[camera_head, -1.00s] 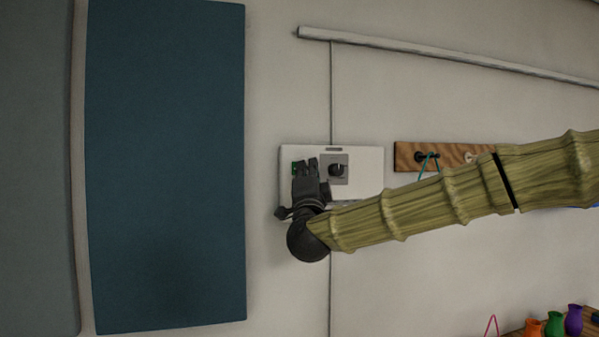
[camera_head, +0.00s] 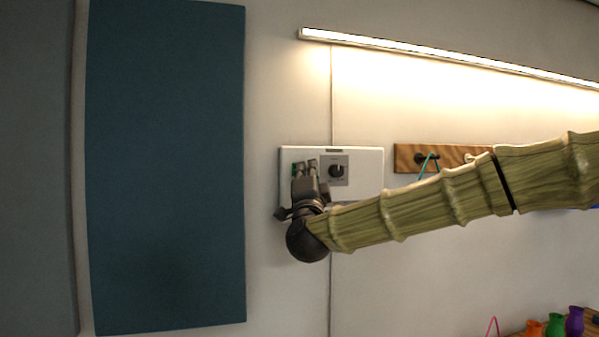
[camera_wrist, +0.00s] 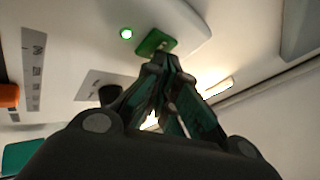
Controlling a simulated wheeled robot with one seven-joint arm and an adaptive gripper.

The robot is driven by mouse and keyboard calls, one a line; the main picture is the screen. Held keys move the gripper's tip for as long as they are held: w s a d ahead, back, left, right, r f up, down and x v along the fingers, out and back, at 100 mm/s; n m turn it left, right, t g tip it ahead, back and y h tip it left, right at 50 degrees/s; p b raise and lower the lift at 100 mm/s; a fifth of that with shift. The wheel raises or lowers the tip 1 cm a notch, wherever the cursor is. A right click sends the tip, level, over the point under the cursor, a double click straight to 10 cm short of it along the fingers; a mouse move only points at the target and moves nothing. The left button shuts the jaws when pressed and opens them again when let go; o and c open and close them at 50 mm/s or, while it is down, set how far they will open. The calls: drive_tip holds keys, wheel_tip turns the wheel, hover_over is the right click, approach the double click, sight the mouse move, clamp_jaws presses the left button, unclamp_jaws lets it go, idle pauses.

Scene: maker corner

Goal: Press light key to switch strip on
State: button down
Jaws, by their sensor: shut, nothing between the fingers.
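The light strip (camera_head: 450,57) runs along the upper wall and is lit, washing the wall below in warm light. A white control panel (camera_head: 365,190) is on the wall below it. My gripper (camera_head: 305,166) is shut and empty in front of the panel's left part, partly hiding the key in the head view. In the wrist view the fingertips (camera_wrist: 161,60) meet at the key's near edge; whether they touch it I cannot tell.
A grey dial plate with a black knob (camera_head: 337,171) sits right of my fingers on the panel. A wooden hook rail (camera_head: 407,158) is further right, behind my arm. A blue wall panel (camera_head: 165,170) hangs left. Small coloured jugs (camera_head: 555,325) stand at the lower right.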

drive_tip(key=shift+s+d, duration=0.1)
drive_tip(key=shift+s, duration=0.05)
drive_tip(key=shift+s+d+b, duration=0.1)
drive_tip(key=shift+s+b, duration=0.25)
drive_tip(key=shift+b, duration=0.1)
drive_tip(key=s+d+b, duration=0.2)
drive_tip(key=s+b, duration=0.1)
drive_tip(key=s, duration=0.2)
drive_tip(key=shift+s, duration=0.4)
drive_tip(key=shift+a, duration=0.1)
idle(1.8)
